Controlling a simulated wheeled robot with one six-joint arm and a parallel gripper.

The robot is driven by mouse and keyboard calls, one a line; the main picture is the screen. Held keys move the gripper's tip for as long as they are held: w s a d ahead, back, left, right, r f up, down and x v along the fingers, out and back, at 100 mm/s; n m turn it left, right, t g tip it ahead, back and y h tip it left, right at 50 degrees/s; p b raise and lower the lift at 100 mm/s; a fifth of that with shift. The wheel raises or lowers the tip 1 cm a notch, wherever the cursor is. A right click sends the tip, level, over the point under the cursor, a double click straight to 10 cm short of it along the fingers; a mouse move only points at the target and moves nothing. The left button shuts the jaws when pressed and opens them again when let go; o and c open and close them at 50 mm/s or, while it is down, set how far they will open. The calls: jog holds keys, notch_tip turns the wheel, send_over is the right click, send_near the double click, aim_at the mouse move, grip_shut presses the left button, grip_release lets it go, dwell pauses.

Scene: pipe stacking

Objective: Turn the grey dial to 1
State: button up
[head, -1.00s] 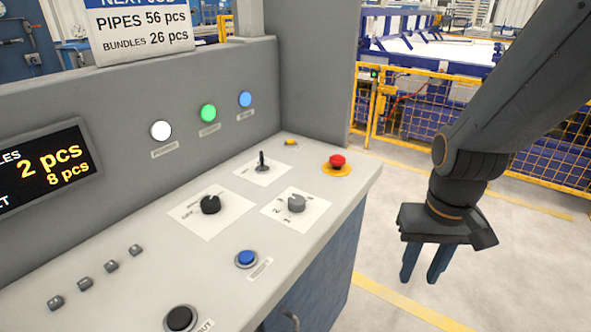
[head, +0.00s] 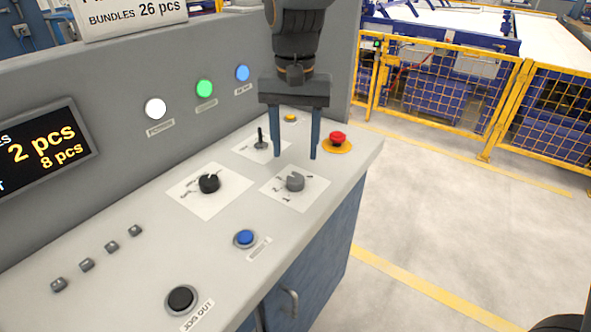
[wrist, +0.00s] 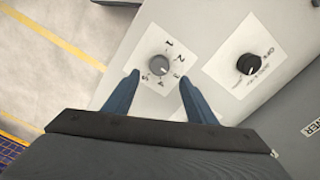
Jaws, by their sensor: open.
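The grey dial (head: 295,182) sits on a white numbered plate on the sloping panel in the head view. In the wrist view the grey dial (wrist: 159,66) shows with numbers 1 to 5 around it; I cannot tell for certain which number it points to. My gripper (head: 295,156) points down above the panel, open and empty, with its fingertips a little above the dial. In the wrist view my gripper (wrist: 158,77) has one finger to each side of the dial, near the plate's lower edge.
A black dial (head: 209,183) is left of the grey one. A black lever (head: 261,140) stands behind, close to my left finger. A red mushroom button (head: 337,139) is to the right, and a blue button (head: 245,237) is in front. Yellow fencing (head: 440,85) stands beyond open floor.

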aim_at(296, 178)
notch_tip(296, 178, down, 7)
jog(key=shift+f+p, duration=0.15)
jog(key=shift+p, duration=0.25)
jog(key=c, duration=1)
jog(key=shift+c, duration=0.2)
